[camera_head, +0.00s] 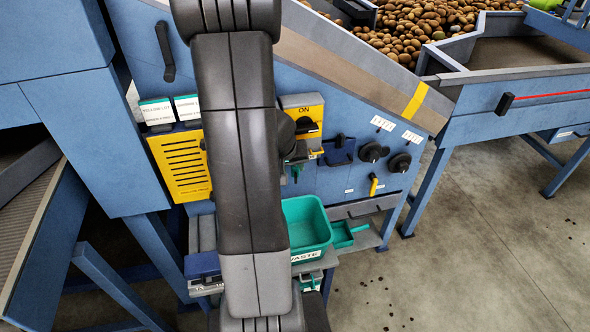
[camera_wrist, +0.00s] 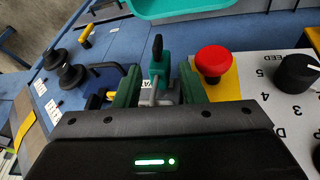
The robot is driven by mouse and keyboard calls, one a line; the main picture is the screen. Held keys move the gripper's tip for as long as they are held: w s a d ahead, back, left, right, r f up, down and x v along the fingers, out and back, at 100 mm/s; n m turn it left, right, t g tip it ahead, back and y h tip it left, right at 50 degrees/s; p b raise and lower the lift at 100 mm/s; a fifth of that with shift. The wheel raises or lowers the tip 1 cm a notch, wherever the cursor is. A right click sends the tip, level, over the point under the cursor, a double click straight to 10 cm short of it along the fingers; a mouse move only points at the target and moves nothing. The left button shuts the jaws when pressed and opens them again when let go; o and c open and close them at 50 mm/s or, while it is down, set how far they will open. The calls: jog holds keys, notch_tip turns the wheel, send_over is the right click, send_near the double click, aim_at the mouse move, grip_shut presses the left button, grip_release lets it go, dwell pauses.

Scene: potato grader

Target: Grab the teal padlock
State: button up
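The teal padlock (camera_wrist: 159,63) shows in the wrist view with a black key-like piece on its far end and a grey shackle towards me. My gripper (camera_wrist: 160,68) is open, with one dark green finger on either side of the padlock. Gaps show between the padlock and both fingers, so I see no grip on it. In the head view a small teal piece that looks like the padlock (camera_head: 297,172) shows just right of my arm. My arm hides most of the gripper there.
A red mushroom button (camera_wrist: 213,62) on a yellow plate and a black speed knob (camera_wrist: 296,74) sit right of the fingers in the wrist view. Black knobs (camera_head: 373,152) and a blue latch (camera_head: 338,152) are on the panel. A teal waste bin (camera_head: 308,224) stands below.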

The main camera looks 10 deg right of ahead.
aim_at(294, 172)
jog(key=b+x, duration=0.2)
jog(key=x, duration=0.3)
jog(key=shift+r, duration=0.1)
grip_shut()
